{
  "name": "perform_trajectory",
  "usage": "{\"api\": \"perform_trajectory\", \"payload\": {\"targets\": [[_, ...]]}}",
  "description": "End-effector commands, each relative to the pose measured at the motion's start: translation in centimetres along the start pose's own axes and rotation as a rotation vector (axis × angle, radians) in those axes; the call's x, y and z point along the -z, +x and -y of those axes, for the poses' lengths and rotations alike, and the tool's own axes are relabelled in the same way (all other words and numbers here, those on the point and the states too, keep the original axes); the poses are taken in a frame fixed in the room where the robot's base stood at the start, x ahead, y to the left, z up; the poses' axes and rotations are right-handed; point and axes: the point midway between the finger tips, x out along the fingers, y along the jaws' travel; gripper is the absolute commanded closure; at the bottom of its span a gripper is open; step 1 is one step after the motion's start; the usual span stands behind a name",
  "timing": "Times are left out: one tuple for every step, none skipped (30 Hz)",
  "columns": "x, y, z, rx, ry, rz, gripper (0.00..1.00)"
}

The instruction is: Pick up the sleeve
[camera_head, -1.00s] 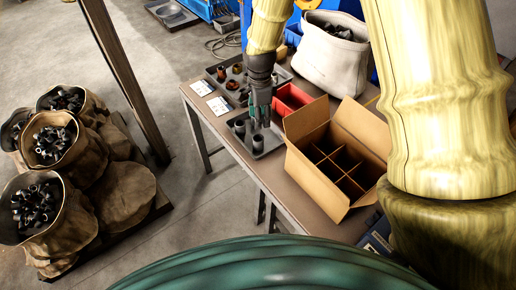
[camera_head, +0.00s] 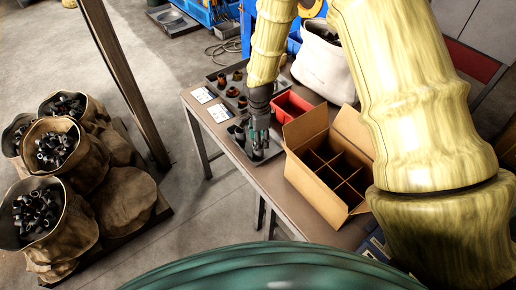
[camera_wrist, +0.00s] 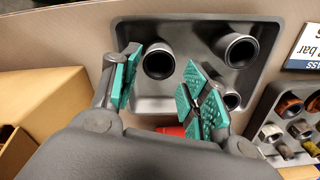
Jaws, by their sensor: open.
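Several dark grey sleeves stand in a grey tray (camera_wrist: 190,98). In the wrist view, one sleeve (camera_wrist: 158,61) is nearest my gripper (camera_wrist: 165,90), just beyond the gap between its green-padded fingers. A second sleeve (camera_wrist: 237,49) stands to the right, and a third (camera_wrist: 232,100) is partly hidden behind the right finger. My gripper is open with nothing in it. In the head view my gripper (camera_head: 260,143) is low over the tray, and a sleeve (camera_head: 238,134) shows to its left. Whether a finger touches a sleeve cannot be told.
An open cardboard box (camera_head: 318,182) with dividers stands right of the tray. A red bin (camera_head: 290,105) is behind it. Another tray (camera_head: 218,84) with brown and dark parts lies farther back, beside white label cards (camera_head: 203,95). A pale sack (camera_head: 323,65) stands at the back.

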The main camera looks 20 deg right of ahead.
Motion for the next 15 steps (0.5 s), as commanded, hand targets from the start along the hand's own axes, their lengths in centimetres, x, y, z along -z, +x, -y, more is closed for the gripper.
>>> {"api": "perform_trajectory", "payload": {"targets": [[-0.1,0.3,-0.2,-0.003,-0.002,0.000,0.55],[-0.1,0.6,-0.2,-0.002,-0.002,0.000,0.55],[-0.2,1.0,-0.2,-0.003,-0.001,0.000,0.55],[-0.2,1.3,-0.3,-0.003,-0.001,0.000,0.55],[-0.2,1.5,-0.3,-0.003,-0.002,0.000,0.55],[-0.3,1.9,-0.3,-0.002,-0.002,0.000,0.55],[-0.2,2.3,-0.3,-0.002,0.000,0.000,0.55],[-0.2,2.6,-0.2,-0.001,0.000,0.000,0.55],[-0.2,2.9,-0.2,-0.001,-0.001,0.000,0.55],[-0.2,3.1,-0.2,-0.001,-0.002,0.000,0.55],[-0.2,3.4,-0.3,-0.002,-0.002,0.000,0.55],[-0.2,3.6,-0.3,-0.002,-0.001,0.000,0.55],[-0.2,3.8,-0.3,-0.002,-0.001,0.000,0.55],[-0.2,3.9,-0.3,-0.002,-0.001,0.000,0.55],[-0.2,4.0,-0.3,-0.001,0.000,0.000,0.55]]}}
